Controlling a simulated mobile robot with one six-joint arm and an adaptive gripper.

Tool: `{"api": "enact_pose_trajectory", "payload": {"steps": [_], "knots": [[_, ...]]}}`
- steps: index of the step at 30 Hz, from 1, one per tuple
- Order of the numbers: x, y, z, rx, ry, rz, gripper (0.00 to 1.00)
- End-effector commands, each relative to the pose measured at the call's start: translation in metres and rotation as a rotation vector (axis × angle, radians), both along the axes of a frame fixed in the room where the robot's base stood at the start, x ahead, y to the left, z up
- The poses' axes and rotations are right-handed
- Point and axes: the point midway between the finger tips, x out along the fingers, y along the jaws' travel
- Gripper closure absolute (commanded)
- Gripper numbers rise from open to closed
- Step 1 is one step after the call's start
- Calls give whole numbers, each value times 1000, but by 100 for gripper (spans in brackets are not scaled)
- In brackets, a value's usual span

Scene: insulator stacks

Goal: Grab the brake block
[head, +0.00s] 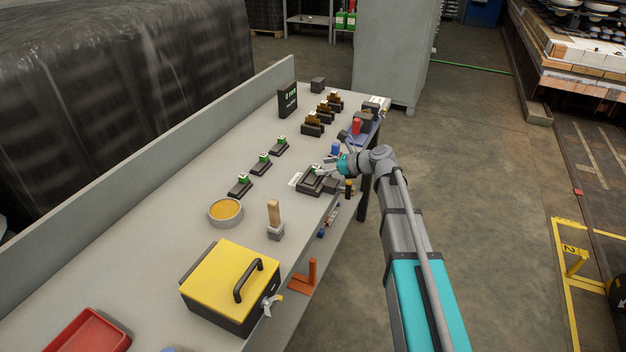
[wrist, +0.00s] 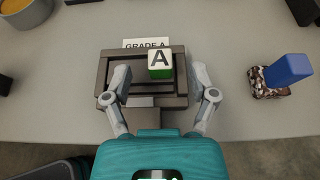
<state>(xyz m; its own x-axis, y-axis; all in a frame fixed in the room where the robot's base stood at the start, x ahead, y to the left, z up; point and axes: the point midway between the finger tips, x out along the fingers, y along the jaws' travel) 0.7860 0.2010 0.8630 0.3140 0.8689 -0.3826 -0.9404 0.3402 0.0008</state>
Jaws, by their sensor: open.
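My gripper (wrist: 158,82) is open, its two fingers apart above a dark tray (wrist: 110,100) by the near table edge. A small block with a white top marked A and green sides (wrist: 160,66) sits in the tray, between the fingers but nearer the right one. Neither finger clearly touches it. In the head view my gripper (head: 326,172) is over the tray (head: 306,187). No label names a brake block, so I cannot tell for sure which item it is.
A "GRADE A" card (wrist: 146,43) lies behind the tray. A blue-topped piece on a speckled base (wrist: 288,70) stands to the right. Several dark stands with green-and-white tops (head: 262,164), a round bowl (head: 226,211) and a yellow-lidded box (head: 228,275) are on the bench.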

Motion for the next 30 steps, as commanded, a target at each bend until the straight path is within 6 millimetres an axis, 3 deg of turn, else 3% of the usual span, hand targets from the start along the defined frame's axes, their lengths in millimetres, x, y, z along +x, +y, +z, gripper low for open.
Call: {"api": "enact_pose_trajectory", "payload": {"steps": [9,26,30], "knots": [[10,25,-13,0,-1,0,26],[11,25,-13,0,-1,-1,26],[10,25,-13,0,-1,-1,50]]}}
